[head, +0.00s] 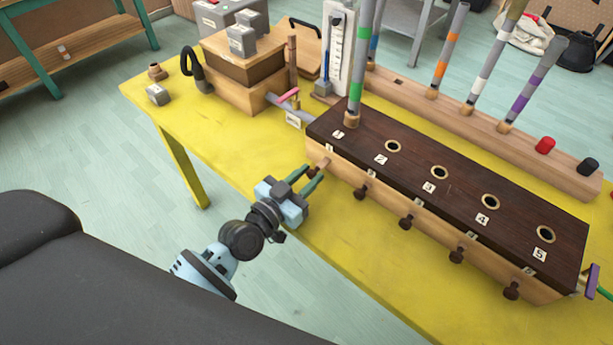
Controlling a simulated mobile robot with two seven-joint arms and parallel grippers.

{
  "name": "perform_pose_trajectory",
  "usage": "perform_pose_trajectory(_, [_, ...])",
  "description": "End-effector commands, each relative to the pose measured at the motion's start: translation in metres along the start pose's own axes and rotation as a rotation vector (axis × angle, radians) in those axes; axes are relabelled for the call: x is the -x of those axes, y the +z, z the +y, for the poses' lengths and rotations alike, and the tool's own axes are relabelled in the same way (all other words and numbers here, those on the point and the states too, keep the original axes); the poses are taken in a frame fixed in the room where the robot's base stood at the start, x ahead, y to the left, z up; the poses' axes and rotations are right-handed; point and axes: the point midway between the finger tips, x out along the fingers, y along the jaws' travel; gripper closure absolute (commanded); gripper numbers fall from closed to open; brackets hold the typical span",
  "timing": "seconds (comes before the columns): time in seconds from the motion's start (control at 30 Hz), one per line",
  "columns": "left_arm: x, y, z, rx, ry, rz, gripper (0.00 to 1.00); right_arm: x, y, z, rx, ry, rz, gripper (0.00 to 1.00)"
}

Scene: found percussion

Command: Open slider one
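The dark-topped wooden box (465,205) has numbered holes 1 to 5 and a row of slider knobs along its front. Slider one's knob (313,171) is at the left end, on a pale stem (325,162) that shows longer than the stems of the others. My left gripper (314,173) has its green fingers on both sides of this knob and looks closed on it; the contact is small in view. A grey tube with a green band (356,90) stands upright in hole 1. My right gripper is not in view.
The other knobs, such as slider two's (361,193) and slider three's (406,222), sit close to the box front. A stacked wooden box (240,85) stands at back left.

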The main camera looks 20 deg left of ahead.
Motion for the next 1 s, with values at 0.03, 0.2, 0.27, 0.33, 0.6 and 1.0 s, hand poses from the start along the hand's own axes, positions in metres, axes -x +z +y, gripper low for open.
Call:
perform_pose_trajectory(0.03, [0.0001, 0.0, 0.0, 0.0, 0.0, 0.0, 0.8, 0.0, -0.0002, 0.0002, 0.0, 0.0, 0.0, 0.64])
perform_pose_trajectory(0.2, [0.0002, 0.0, -0.0002, 0.0, 0.0, 0.0, 1.0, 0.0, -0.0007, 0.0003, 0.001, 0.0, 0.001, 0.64])
perform_pose_trajectory(0.27, [0.0002, 0.0, -0.0002, 0.0, 0.0, 0.0, 1.0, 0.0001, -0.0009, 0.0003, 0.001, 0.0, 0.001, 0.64])
perform_pose_trajectory(0.33, [0.0002, -0.0001, -0.0003, 0.0, -0.001, 0.0, 1.0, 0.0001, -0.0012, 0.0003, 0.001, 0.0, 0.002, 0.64])
perform_pose_trajectory(0.6, [0.0038, -0.0011, -0.0001, -0.003, 0.001, 0.001, 1.0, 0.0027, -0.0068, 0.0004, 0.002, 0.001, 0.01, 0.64])
perform_pose_trajectory(1.0, [0.0042, -0.0002, 0.0, 0.0, 0.001, 0.001, 0.61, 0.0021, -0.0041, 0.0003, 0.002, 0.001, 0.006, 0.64])
